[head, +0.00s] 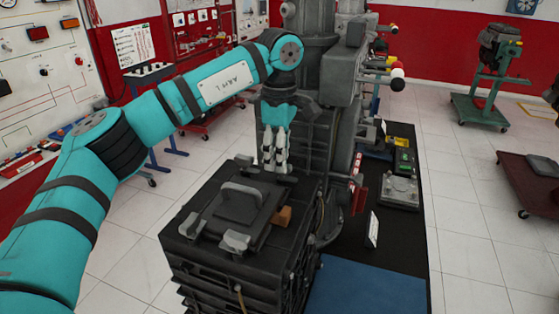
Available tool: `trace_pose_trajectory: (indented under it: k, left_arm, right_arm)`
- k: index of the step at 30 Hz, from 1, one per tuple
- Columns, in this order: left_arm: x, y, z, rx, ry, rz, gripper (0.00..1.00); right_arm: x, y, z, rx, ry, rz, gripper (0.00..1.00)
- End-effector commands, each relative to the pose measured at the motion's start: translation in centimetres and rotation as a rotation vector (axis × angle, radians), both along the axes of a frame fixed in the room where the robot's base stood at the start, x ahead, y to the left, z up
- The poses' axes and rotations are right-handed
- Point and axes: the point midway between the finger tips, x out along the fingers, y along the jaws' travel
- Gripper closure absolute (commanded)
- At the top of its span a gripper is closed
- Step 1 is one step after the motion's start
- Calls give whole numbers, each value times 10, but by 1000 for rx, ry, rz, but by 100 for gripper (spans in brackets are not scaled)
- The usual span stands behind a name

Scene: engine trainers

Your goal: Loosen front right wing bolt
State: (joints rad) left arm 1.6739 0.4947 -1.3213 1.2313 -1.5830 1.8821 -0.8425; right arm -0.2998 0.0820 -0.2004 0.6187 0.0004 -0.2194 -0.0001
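A dark grey lid with a raised handle (243,194) sits on top of a black ribbed engine block (215,270). Light grey wing-shaped pieces stand around the lid: one at its near right (236,242), one at its near left (190,229) and one at its far left (243,160). My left gripper (274,165) points down over the far right part of the block, behind the lid. Its two pale fingers are close together. Whether they touch or hold a wing bolt there cannot be made out. My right gripper is not in view.
A tall grey machine column (333,120) stands just behind the block, close to my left gripper. A small orange-brown block (283,215) lies right of the lid. A black mat (400,250) with parts and a blue panel (365,288) lie to the right.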

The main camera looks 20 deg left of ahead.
Motion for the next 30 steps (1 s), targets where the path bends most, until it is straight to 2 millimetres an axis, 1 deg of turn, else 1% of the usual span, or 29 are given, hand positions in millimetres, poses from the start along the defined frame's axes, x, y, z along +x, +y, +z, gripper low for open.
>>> trace_pose_trajectory:
  k: [1, 6, 9, 13, 18, 30]
  left_arm:
    - [0, -1, 12, -1, -5, -1, 62]
    - [1, -1, 49, -1, -5, 1, 62]
    - [1, 0, 69, -1, -5, 1, 62]
    - [1, 0, 89, 1, -5, 3, 62]
    - [1, 1, 100, 1, -3, 1, 62]
    - [0, 1, 102, 0, -2, 1, 62]
  right_arm:
    - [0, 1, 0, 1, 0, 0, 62]
    - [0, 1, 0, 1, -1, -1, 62]
    - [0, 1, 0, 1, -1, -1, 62]
    - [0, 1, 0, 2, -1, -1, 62]
    - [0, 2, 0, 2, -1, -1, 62]
    - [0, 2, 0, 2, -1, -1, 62]
